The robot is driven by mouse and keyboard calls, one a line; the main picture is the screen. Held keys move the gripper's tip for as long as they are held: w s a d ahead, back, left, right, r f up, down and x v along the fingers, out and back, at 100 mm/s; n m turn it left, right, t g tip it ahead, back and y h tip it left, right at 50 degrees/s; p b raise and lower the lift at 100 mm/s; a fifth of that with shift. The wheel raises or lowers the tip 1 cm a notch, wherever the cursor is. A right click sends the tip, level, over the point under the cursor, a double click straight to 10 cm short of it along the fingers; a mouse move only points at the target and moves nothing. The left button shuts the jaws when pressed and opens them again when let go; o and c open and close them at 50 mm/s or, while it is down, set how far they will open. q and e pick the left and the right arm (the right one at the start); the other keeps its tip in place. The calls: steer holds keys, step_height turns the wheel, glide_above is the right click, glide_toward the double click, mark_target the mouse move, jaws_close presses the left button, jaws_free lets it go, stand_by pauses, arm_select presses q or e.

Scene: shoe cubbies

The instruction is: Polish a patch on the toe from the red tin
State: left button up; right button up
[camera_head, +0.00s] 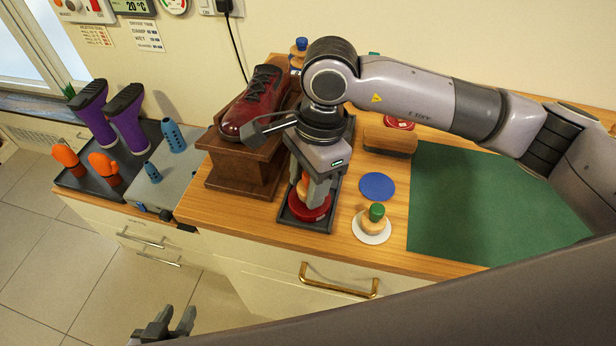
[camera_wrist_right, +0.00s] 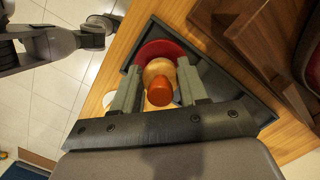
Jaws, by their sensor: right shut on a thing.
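The dark red shoe (camera_head: 258,98) rests on a brown wooden stand (camera_head: 222,172), its toe toward the lower left. My right gripper (camera_head: 315,186) points down beside the stand and is shut on a wooden dauber with an orange-red knob (camera_wrist_right: 160,93). The dauber is at the red tin (camera_head: 303,211), which also shows in the right wrist view (camera_wrist_right: 158,48). The tin is in a dark tray (camera_head: 330,214). Whether the dauber's underside touches the polish is hidden. My left gripper (camera_head: 168,326) is open and empty, low in front of the counter.
Right of the tray are a blue disc (camera_head: 377,186), a green-knobbed dauber (camera_head: 375,217) on a white disc and a wooden brush (camera_head: 390,141). A green mat (camera_head: 480,205) is bare. Purple boots (camera_head: 128,120) and orange pieces stand in a dark tray at left.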

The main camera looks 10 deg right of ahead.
mark_target(306, 176)
steer(key=shift+f+b, duration=0.5)
steer(key=shift+b, duration=0.1)
stand_by(0.7)
steer(key=shift+f+b, duration=0.15)
steer(key=shift+b, duration=0.25)
stand_by(1.8)
steer(key=shift+r+p, duration=1.55)
steer(key=shift+r, duration=2.1)
steer(key=shift+w+d+f, duration=0.1)
steer(key=shift+d, duration=0.15)
steer(key=d+f+n, duration=0.1)
steer(key=d+n, duration=0.3)
steer(key=w+d+f+n+h, duration=0.1)
steer(key=d+n, duration=0.3)
steer(key=d+f+n+g, duration=0.1)
steer(key=d+n, duration=0.3)
steer(key=shift+w+f+h, duration=0.15)
steer(key=shift+w+h, duration=0.15)
steer(key=shift+d+f+n, duration=0.15)
steer(key=shift+d+n, duration=0.65)
steer(key=shift+n, duration=0.3)
